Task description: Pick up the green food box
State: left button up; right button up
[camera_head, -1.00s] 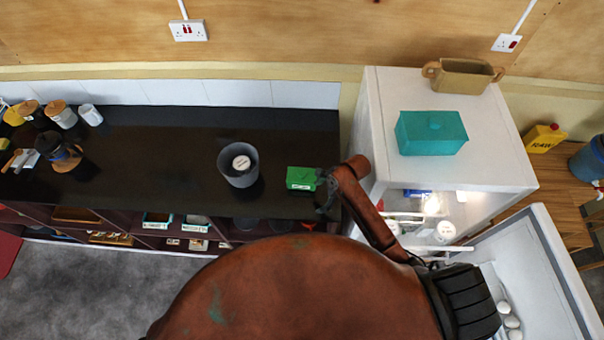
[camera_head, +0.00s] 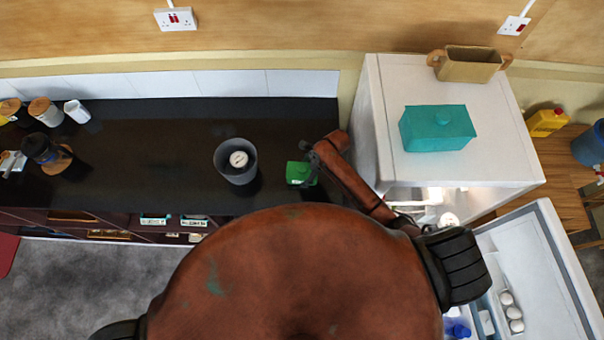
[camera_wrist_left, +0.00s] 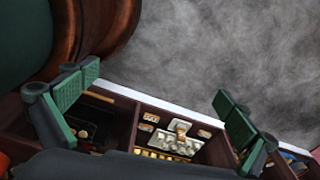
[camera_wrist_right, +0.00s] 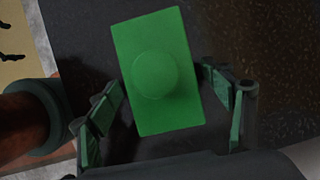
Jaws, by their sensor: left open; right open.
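The green food box (camera_head: 297,172) stands on the dark countertop (camera_head: 130,165), near its right end. In the right wrist view the box (camera_wrist_right: 158,72) shows from above, a bright green block with a round knob on its lid. My right gripper (camera_wrist_right: 163,100) is open, with one finger on either side of the box's near end; I cannot tell whether either touches it. In the head view the right gripper (camera_head: 314,162) is at the box's right side, partly hidden by my arm. My left gripper (camera_wrist_left: 150,100) is open and empty, over shelves and grey floor.
A grey bin (camera_head: 235,166) with a white round item stands left of the box. A white fridge (camera_head: 390,75) with an open door (camera_head: 535,265) stands to the right, with a teal box (camera_head: 437,128) on top. Jars (camera_head: 45,111) stand at the counter's far left.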

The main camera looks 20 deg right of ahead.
jog(key=x, duration=0.2)
jog(key=shift+w+a+f, duration=0.2)
jog(key=shift+f, duration=0.1)
jog(key=c, duration=0.5)
pick_arm(q)
jog(key=shift+w+r, duration=0.35)
jog(key=shift+w, duration=0.4)
pick_arm(e)
jog(key=c, duration=1)
